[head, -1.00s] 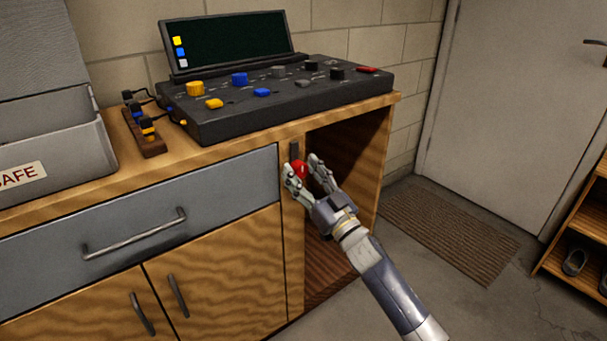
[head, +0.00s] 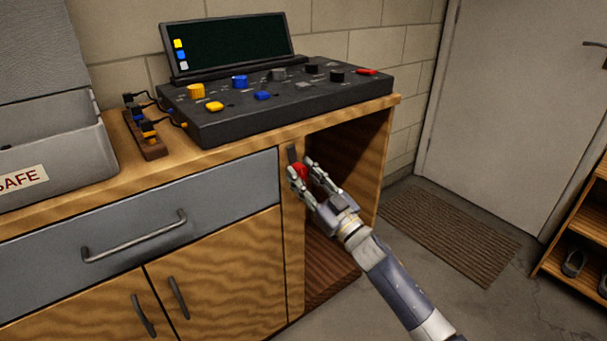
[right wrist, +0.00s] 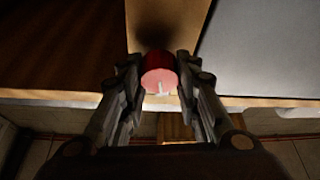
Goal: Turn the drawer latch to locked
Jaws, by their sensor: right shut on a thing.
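The red latch knob (head: 301,172) sits on the narrow wooden post (head: 294,245) between the grey drawer (head: 140,205) and the open compartment. My right gripper (head: 304,168) is shut on the knob, one finger on each side. In the right wrist view the red knob (right wrist: 159,76) lies between both fingertips, with a short white mark on its face. The drawer looks shut. My left gripper is not in view.
A black control console (head: 290,105) with coloured knobs stands on the counter. A grey case marked SAFE (head: 60,150) stands at left. The open compartment (head: 345,185) is right of the post. A mat (head: 450,235) lies on the floor.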

